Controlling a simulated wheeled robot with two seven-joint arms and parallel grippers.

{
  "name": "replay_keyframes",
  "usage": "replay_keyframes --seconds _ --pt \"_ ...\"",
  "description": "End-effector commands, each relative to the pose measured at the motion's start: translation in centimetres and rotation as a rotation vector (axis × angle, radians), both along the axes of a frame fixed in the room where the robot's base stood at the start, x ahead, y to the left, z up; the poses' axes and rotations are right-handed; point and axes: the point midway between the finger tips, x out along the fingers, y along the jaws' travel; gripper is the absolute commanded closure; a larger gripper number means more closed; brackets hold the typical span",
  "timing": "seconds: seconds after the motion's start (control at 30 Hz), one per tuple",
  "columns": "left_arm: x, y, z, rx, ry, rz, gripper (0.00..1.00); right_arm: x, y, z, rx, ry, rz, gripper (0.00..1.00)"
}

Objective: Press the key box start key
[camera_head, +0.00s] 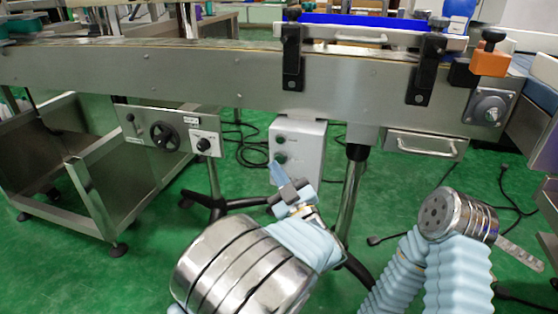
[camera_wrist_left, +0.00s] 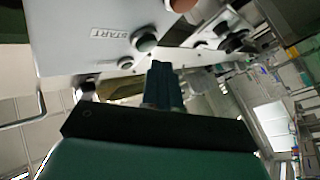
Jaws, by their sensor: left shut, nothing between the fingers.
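The key box (camera_head: 312,150) is a light grey box hanging under the conveyor, with two dark round keys on its front in the head view. In the left wrist view, the word START is printed on the key box (camera_wrist_left: 75,30), beside a dark green round start key (camera_wrist_left: 145,42). A second round key (camera_wrist_left: 126,62) sits near it. My left gripper (camera_head: 277,171) is shut and empty, in front of the box's lower left part in the head view. In the wrist view its fingertips (camera_wrist_left: 162,70) appear just beside the start key; contact cannot be told.
The steel conveyor (camera_head: 190,75) runs across above the box. A panel with a handwheel (camera_head: 165,136) is to the left, and a steel leg (camera_head: 351,195) to the right. Cables lie on the green floor (camera_head: 140,275).

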Motion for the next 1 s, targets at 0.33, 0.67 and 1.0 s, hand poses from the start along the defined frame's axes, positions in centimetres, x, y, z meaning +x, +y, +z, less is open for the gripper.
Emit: replay_keyframes --seconds 0.33,0.67,1.0 --pt "0.10 -0.02 -0.03 0.000 0.000 0.000 1.00 0.00 0.00 -0.05 0.000 0.000 0.000 0.57" --pt "0.83 -0.25 0.01 0.001 0.000 0.000 1.00 0.00 0.00 -0.27 0.000 0.000 0.000 0.57" --pt "0.88 -0.28 0.02 0.000 0.000 0.000 1.00 -0.01 0.00 -0.29 0.000 0.000 0.000 0.57"
